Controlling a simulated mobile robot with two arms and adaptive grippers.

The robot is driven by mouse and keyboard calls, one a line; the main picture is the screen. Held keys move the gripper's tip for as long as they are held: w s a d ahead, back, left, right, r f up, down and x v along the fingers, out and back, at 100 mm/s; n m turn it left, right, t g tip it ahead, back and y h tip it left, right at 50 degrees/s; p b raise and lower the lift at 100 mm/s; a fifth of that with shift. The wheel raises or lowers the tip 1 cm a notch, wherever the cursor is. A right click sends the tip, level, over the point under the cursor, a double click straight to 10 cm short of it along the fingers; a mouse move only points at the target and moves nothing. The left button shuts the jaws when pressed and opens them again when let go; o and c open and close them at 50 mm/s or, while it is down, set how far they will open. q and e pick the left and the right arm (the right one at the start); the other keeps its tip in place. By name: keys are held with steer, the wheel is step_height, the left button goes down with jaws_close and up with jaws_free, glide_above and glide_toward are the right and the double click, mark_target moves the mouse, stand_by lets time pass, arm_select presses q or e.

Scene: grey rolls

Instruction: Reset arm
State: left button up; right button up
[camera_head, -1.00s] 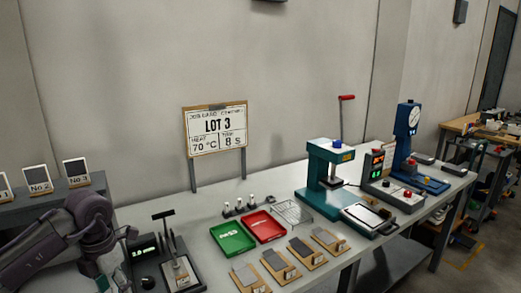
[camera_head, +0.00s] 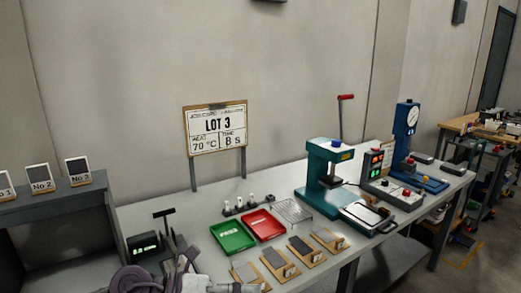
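My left arm (camera_head: 140,280) shows at the bottom edge, left of centre, in front of the black device with a T-shaped handle (camera_head: 164,213). Its grey-purple links are low in the picture and partly cut off by the frame. My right arm and gripper are not in view.
The grey bench holds a green tray (camera_head: 232,237), a red tray (camera_head: 263,225), several sample boards (camera_head: 305,253), a teal press (camera_head: 326,180) and a blue gauge stand (camera_head: 407,145). A LOT 3 sign (camera_head: 217,127) stands behind. A shelf (camera_head: 62,207) is at left.

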arm_select(q)
step_height(320, 180, up, 4)
steer(key=d+n+t+h, duration=0.2)
steer(key=n+t+h, duration=0.1)
steer(key=w+a+r+n+t+y, duration=0.25)
steer(key=a+n+t+y, duration=0.55)
steer(key=n+t, duration=0.85)
steer(key=s+a+f+n+g+y, duration=0.4)
steer(key=a+f+n+g+y, duration=0.3)
steer(key=a+f+n+y, duration=0.6)
steer(key=s+d+f+n+g+h, duration=0.1)
steer(key=s+f+n+g+h, duration=0.15)
steer(key=s+f+g, duration=0.65)
steer(key=s+d+f+n+g+h, duration=0.1)
steer(key=s+f+n+g, duration=0.2)
steer(key=s+f, duration=0.9)
steer(key=f, duration=0.9)
steer(key=s+f, duration=0.2)
steer(key=f, duration=1)
steer(key=s+a+f+g, duration=0.2)
steer(key=s+a+f, duration=0.1)
steer(key=s+f, duration=1.2)
steer(key=shift+s+a+f, duration=0.15)
steer(key=shift+s+f, duration=0.25)
steer(key=shift+s, duration=0.4)
